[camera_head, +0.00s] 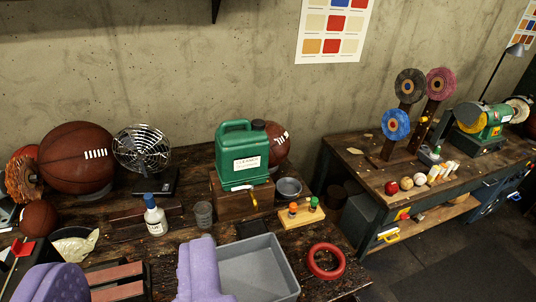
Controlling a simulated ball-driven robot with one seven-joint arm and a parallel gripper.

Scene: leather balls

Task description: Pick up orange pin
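A small orange pin (292,209) stands upright on a light wooden block (302,217) on the near workbench, right of centre. A green-topped pin (313,203) stands beside it on the same block. My gripper (125,278) shows as two purple padded fingers at the lower left, spread wide apart. It is open, and I see nothing held between them. It is to the left of the orange pin and nearer the camera, well apart from it. The lower parts of both fingers are cut off by the frame.
A grey tray (258,265) lies between my right finger and a red ring (326,261). A green canister (243,157) stands on a wooden box behind the pins, near a grey bowl (289,187). A white bottle (154,214) and glass (203,214) stand behind the fingers.

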